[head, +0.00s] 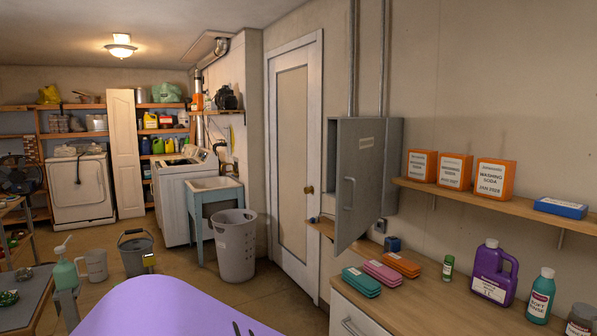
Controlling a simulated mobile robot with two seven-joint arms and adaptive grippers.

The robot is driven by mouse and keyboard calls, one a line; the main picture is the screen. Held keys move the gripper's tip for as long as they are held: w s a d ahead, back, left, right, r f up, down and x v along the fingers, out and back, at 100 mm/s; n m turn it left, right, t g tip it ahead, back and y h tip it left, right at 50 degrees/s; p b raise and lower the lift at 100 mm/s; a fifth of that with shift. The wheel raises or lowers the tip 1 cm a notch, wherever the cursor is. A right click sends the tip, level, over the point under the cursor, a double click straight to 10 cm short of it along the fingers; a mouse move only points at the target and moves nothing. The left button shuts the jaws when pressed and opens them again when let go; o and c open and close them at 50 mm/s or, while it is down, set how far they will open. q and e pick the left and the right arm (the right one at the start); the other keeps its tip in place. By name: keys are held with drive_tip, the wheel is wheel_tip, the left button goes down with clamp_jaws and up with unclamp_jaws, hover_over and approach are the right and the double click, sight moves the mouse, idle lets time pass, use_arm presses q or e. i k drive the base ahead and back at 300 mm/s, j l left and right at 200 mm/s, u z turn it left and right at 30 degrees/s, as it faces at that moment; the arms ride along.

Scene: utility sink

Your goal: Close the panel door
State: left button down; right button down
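The grey metal panel (393,165) is mounted on the right wall, under two vertical conduits. Its grey panel door (362,165) stands open, swung out from the wall toward the room. The door has a vertical handle (348,193) near its left side and a pale label near its top. The door hides much of the panel's inside.
A shelf (480,203) with orange boxes is right of the panel. A white room door (295,150) and a laundry basket (235,245) are left. A bucket (136,253) stands on the floor.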

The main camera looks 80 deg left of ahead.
sight(361, 142)
drive_tip(key=u, duration=1.75)
